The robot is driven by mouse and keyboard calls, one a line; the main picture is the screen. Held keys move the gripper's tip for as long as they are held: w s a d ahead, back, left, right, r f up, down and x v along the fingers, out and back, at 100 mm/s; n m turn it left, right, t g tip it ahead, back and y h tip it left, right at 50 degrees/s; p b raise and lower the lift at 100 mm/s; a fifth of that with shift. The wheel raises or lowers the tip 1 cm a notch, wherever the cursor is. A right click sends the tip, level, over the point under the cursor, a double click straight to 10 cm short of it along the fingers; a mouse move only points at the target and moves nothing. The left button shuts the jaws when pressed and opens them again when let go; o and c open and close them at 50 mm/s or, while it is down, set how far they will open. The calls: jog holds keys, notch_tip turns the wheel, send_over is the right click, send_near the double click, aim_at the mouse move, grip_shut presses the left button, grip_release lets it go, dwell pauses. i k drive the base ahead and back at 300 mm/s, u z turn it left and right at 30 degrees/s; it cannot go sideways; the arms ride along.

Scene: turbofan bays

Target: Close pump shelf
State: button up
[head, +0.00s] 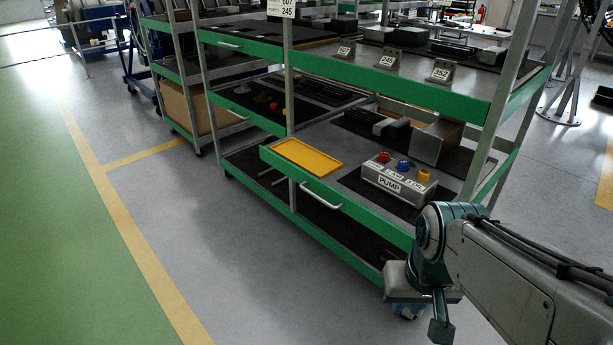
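The pump shelf (366,214) is a green-fronted sliding shelf in the lower middle of the rack, and it stands pulled out past the rack's posts. Its white bar handle (321,196) is on the green front. On the shelf are a yellow tray (308,156) at the left and a grey box labelled PUMP (392,184) with red, blue and yellow knobs. My gripper (440,325) is at the lower right, in front of the rack's right end and apart from the handle. Its fingers point down and are seen partly edge-on, so I cannot tell whether it is open.
The upper shelf (400,84) carries several numbered brackets. A lower shelf (316,222) lies beneath the pump shelf. Another rack (180,90) stands at the back left. The grey floor (210,235) in front of the rack is clear, with yellow lines and a green lane at the left.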

aim_at(326, 158)
jog(key=u, duration=0.4)
jog(key=i, duration=1)
jog(key=z, duration=0.05)
